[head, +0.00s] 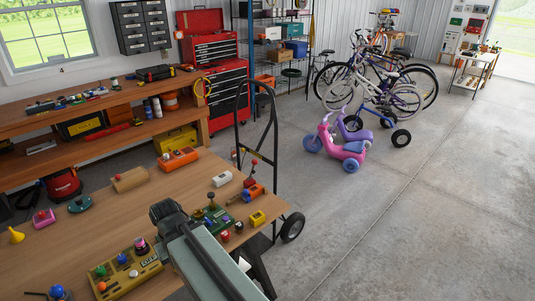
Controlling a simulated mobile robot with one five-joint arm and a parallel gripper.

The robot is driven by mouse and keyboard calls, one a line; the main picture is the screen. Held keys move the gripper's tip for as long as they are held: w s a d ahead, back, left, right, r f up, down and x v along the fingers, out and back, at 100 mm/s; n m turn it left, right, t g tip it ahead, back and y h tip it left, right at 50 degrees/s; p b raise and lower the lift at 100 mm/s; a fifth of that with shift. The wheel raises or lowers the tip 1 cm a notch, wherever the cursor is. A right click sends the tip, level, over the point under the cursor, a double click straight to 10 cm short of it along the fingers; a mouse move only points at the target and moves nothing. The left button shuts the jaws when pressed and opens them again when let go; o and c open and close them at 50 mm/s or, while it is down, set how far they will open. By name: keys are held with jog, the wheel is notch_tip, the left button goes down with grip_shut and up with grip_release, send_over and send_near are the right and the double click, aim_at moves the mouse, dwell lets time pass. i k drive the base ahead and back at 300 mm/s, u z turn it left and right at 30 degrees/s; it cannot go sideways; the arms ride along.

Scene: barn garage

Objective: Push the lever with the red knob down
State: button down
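My gripper (165,212) is over the wooden table, between a yellow control box (148,270) and a dark green control box (217,214). It is seen from behind and above, so its fingers and anything between them are hidden. A small lever with a red knob (253,163) seems to stand by an orange box (253,191) near the table's far right edge, apart from my gripper. Other reddish knobs show on the yellow box and in front of the green box. They are too small to tell which is the lever's.
The wooden table (75,247) also holds a white box (222,179), a small yellow box (257,217), an orange unit (178,160) and a wooden block (130,180). A hand truck stands at its right edge. Bikes and a pink scooter are beyond; the right floor is clear.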

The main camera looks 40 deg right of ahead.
aim_at(255, 162)
jog(key=z, duration=0.1)
jog(key=i, duration=1)
jog(key=u, duration=0.05)
